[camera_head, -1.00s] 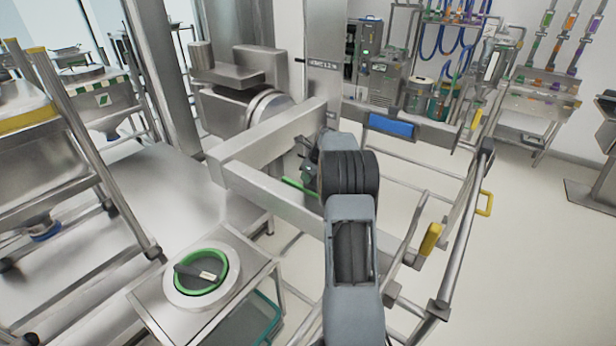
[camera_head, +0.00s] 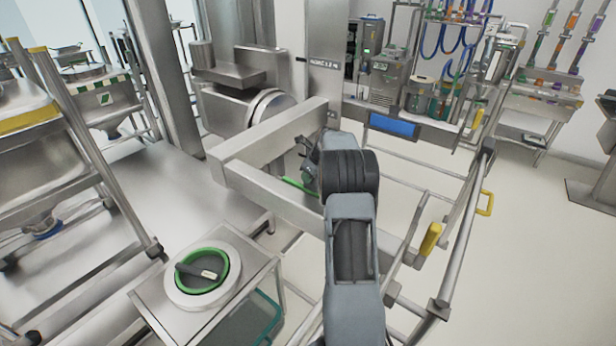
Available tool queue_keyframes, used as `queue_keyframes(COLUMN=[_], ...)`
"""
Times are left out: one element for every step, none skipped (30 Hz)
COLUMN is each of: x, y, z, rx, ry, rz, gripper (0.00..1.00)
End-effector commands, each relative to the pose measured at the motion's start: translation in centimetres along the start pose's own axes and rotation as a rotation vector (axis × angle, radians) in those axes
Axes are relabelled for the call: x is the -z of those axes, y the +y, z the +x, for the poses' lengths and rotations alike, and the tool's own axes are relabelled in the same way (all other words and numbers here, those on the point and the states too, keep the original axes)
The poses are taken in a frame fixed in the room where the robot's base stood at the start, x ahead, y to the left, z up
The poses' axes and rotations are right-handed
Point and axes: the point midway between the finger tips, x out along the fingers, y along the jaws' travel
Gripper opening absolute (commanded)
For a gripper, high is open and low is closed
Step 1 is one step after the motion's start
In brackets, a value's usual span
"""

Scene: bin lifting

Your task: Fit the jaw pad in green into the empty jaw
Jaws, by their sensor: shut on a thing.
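The green jaw pad (camera_head: 299,187) shows as a thin strip at the inner top edge of the near jaw (camera_head: 262,186) of the steel lifting frame. I cannot tell whether the pad touches the jaw or is seated in it. My gripper (camera_head: 309,172) is at the pad's right end, shut on it; my dark wrist and grey arm hide most of the fingers and part of the pad.
A rail with yellow handles (camera_head: 430,239) runs along the right. A steel column (camera_head: 325,60) stands behind the jaws. Open floor (camera_head: 540,240) lies at the right.

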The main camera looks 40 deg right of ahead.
Motion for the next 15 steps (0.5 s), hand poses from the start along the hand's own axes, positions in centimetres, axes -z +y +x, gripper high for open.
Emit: queue_keyframes(x=[0.01, 0.04, 0.07, 0.10, 0.13, 0.17, 0.20, 0.22, 0.25, 0.28, 0.29, 0.31, 0.32, 0.33, 0.33], y=[-0.02, -0.02, -0.02, -0.02, -0.02, -0.03, -0.03, -0.03, -0.03, -0.03, -0.04, -0.04, -0.04, -0.04, -0.04], z=[0.07, 0.14, 0.23, 0.30, 0.36, 0.45, 0.52, 0.58, 0.66, 0.72, 0.76, 0.81, 0.83, 0.84, 0.85], rx=[0.001, 0.001, 0.001, 0.001, 0.001, 0.001, 0.001, 0.001, 0.001, 0.001, 0.002, 0.002, 0.002, 0.002, 0.002], ry=[-0.001, -0.001, -0.001, -0.001, -0.001, -0.001, -0.001, -0.001, -0.001, -0.002, -0.002, -0.002, -0.002, -0.002, -0.002], rz=[0.000, 0.000, 0.000, 0.000, 0.000, 0.000, -0.001, -0.001, -0.001, -0.001, -0.001, -0.001, -0.001, -0.001, -0.001], gripper=[0.00, 0.00, 0.00, 0.00, 0.00, 0.00, 0.00, 0.00, 0.00, 0.00, 0.00, 0.00, 0.00, 0.00, 0.00])
